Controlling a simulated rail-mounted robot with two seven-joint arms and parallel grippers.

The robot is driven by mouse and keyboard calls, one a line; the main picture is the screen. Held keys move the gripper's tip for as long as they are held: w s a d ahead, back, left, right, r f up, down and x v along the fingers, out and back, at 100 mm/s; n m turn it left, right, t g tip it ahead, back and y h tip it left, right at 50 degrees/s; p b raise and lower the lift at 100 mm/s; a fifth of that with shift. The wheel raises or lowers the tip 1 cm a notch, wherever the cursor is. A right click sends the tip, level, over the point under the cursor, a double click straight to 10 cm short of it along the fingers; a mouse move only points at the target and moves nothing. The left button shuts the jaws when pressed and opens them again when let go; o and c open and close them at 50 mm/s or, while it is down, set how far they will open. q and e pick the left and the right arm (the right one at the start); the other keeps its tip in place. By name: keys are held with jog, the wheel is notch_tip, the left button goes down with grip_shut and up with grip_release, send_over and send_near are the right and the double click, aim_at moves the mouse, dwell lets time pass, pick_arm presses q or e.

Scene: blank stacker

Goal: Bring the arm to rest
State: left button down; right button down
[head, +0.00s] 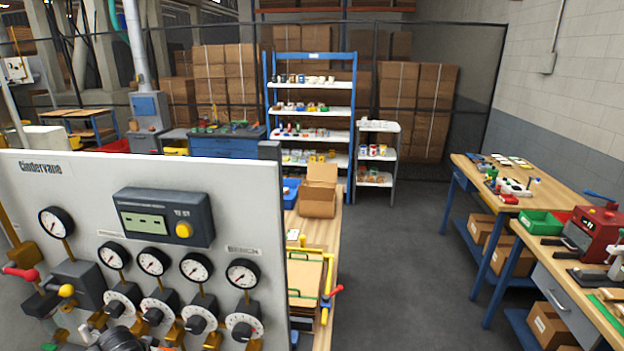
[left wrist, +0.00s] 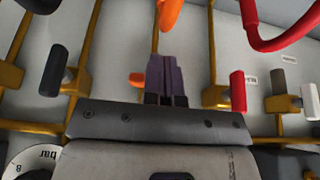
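In the left wrist view my left gripper (left wrist: 165,62) has its two dark fingers pressed together, with nothing seen between them. It is in front of a pale panel with brass pipes. An orange handle (left wrist: 170,14) shows beyond the fingertips, and I cannot tell the gap between them. In the head view the white gauge panel (head: 230,172) fills the lower left. I cannot clearly make out my left gripper there. My right gripper is in neither view.
The panel carries several gauges (head: 153,262), knobs (head: 245,325), and a red lever (head: 20,272). In the wrist view, a red handle (left wrist: 238,92) stands right of the fingers. Workbenches (head: 570,200) line the right side. The grey floor (head: 410,260) between is clear.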

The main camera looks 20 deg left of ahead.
pick_arm(q)
jog(key=shift+r, duration=0.35)
